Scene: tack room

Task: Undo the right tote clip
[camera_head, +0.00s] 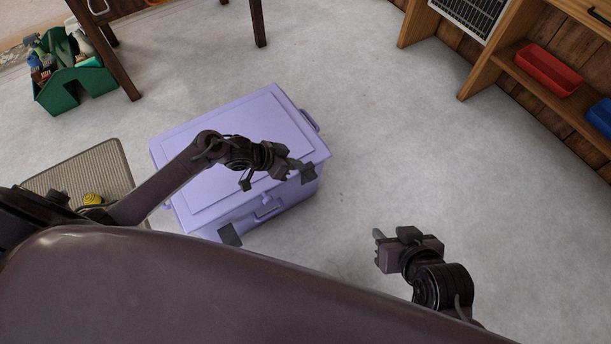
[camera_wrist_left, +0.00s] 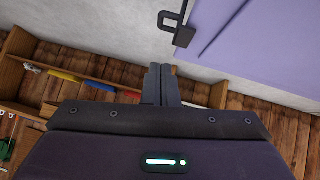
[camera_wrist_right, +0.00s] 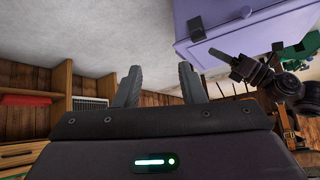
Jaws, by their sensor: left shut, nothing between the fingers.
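The lavender tote (camera_head: 235,150) stands on the floor with its lid on. A dark clip, the right one (camera_head: 308,174), shows at the front right lid edge, and a matching left clip (camera_head: 230,234) is at the front left. The right clip also shows in the left wrist view (camera_wrist_left: 183,36), with a loop standing out, and in the right wrist view (camera_wrist_right: 196,29). I cannot tell whether it is latched. My left gripper (camera_head: 290,171) is shut and empty above the lid, close to the right clip. My right gripper (camera_head: 391,236) is open and empty, right of the tote.
A handle (camera_head: 267,208) is on the tote's front between the clips. A green caddy (camera_head: 75,87) and a woven mat (camera_head: 112,165) lie to the left. Wooden shelves with a red bin (camera_head: 548,70) stand at the right. The floor between tote and shelves is clear.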

